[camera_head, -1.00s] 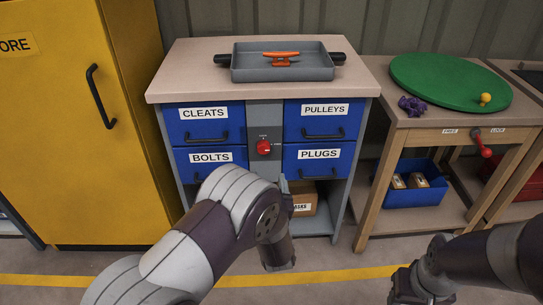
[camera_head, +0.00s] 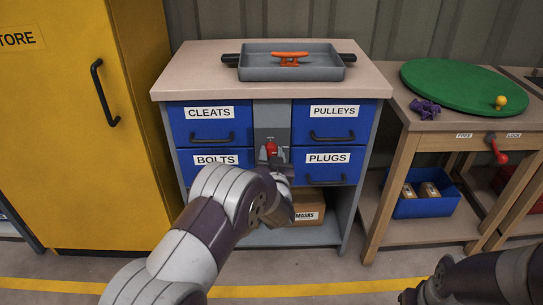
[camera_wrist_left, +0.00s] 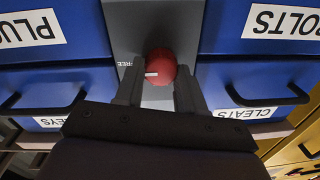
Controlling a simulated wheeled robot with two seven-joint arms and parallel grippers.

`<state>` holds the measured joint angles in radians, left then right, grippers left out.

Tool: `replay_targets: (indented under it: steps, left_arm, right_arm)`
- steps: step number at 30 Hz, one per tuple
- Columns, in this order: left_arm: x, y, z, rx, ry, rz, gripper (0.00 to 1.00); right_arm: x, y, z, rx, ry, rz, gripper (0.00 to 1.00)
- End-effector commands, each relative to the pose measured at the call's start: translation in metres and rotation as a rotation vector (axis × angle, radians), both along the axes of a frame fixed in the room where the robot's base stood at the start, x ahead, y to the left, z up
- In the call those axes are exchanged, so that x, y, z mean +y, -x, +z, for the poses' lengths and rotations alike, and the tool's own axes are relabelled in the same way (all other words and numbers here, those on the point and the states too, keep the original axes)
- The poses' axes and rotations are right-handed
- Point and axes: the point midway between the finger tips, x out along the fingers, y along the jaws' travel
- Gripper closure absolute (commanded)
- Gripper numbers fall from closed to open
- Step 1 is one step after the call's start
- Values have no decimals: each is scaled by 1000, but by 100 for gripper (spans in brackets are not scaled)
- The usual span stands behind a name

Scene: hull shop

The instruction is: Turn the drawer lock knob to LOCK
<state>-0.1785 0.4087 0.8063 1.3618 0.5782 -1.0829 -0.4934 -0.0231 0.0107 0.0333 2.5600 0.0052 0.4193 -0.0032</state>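The red lock knob (camera_head: 271,147) is on the grey panel between the blue drawers, partly hidden by my left gripper (camera_head: 272,157). In the left wrist view, which is upside down, the knob (camera_wrist_left: 161,64) lies between the two fingers of my left gripper (camera_wrist_left: 160,85). The fingers stand apart, one on each side; whether they touch it I cannot tell. A white mark on the knob points toward the FREE label (camera_wrist_left: 125,64). The LOCK label is not readable. My right arm is at the lower right, with its gripper (camera_head: 408,297) mostly cut off.
A grey tray (camera_head: 290,70) with an orange cleat (camera_head: 290,58) stands on the cabinet top. Drawer handles (camera_head: 325,137) stick out on both sides of the panel. On the right, a wooden table has a red lever (camera_head: 497,150). A yellow cabinet (camera_head: 70,130) stands left.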

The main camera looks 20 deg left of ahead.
Motion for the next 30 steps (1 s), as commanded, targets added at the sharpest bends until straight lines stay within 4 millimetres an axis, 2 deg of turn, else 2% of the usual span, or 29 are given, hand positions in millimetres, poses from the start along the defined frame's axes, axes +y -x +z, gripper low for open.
replay_targets:
  steps: [14,30]
  left_arm:
    - [0,1,0,-23,81,1,92]
    - [1,1,0,-153,535,0,92]
  right_arm:
    - [0,0,2,0,0,0,57]
    - [0,0,3,0,0,0,57]
